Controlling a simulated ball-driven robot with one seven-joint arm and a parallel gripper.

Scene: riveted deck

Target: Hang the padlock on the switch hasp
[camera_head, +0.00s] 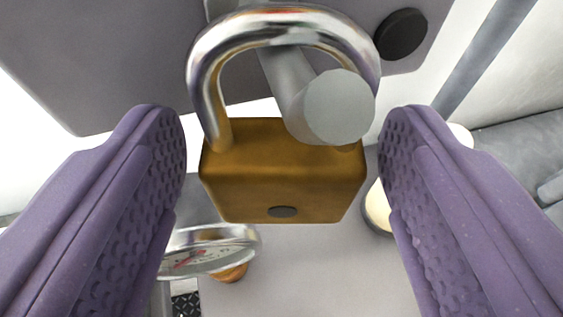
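The padlock has a brass body (283,178) and a shiny steel shackle (225,48). It hangs upright, centred in the view, with its shackle looped over a grey round peg (340,107). The peg comes through the shackle toward me, and its blunt end hides part of the right shackle leg. My gripper (283,160) is open, with one purple ribbed finger on each side of the brass body. Narrow gaps show between the body and both fingers. I cannot make out the switch hasp for certain.
A dark grey panel (110,55) with a round black knob (400,35) is behind the padlock at the top. A chrome-rimmed gauge (205,255) is at lower left. A cream round thing (378,207) is partly hidden behind the right finger. Grey floor shows below.

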